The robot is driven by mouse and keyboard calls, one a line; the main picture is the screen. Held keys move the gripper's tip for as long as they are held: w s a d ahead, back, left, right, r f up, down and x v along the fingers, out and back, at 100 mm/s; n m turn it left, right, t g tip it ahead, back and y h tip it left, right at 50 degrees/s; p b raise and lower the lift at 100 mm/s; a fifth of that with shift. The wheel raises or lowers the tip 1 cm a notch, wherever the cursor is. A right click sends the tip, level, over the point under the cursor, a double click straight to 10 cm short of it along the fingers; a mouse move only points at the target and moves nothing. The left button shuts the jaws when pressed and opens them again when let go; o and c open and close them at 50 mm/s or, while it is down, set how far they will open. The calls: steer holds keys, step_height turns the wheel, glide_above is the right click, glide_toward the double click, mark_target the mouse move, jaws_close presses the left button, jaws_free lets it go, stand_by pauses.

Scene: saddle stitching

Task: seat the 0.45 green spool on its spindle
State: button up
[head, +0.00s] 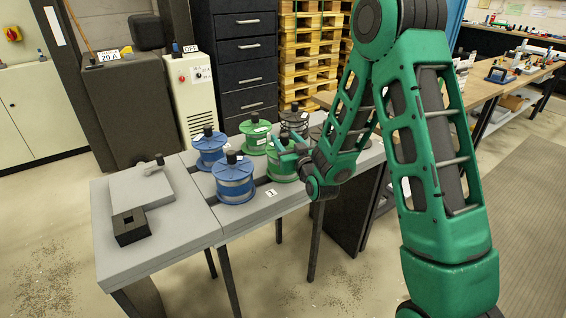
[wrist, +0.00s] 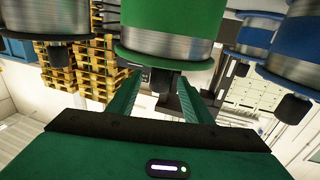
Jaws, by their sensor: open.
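Two green spools stand on the grey table: a front one (head: 283,168) and a back one (head: 254,139). Their size labels are too small to read, so I cannot tell which is 0.45. My gripper (head: 288,142) is at the top of the front green spool, reaching in from the right. In the wrist view, which looks upside down, this green spool (wrist: 168,38) fills the top middle. Its dark knob (wrist: 166,82) shows between the open fingers (wrist: 158,98). I see a gap on both sides of the knob. I cannot make out a bare spindle.
Blue spools stand left, front (head: 235,182) and back (head: 209,151). A dark spool (head: 294,122) stands behind. A black block with a square opening (head: 130,227) and a raised grey plate (head: 140,192) are at the table's left end. A cabinet (head: 130,105) stands behind.

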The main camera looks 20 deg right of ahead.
steer(key=shift+w+a+r, duration=0.15)
steer(key=shift+w, duration=2.5)
steer(key=shift+c, duration=0.7)
jaws_close()
steer(key=shift+r, duration=0.1)
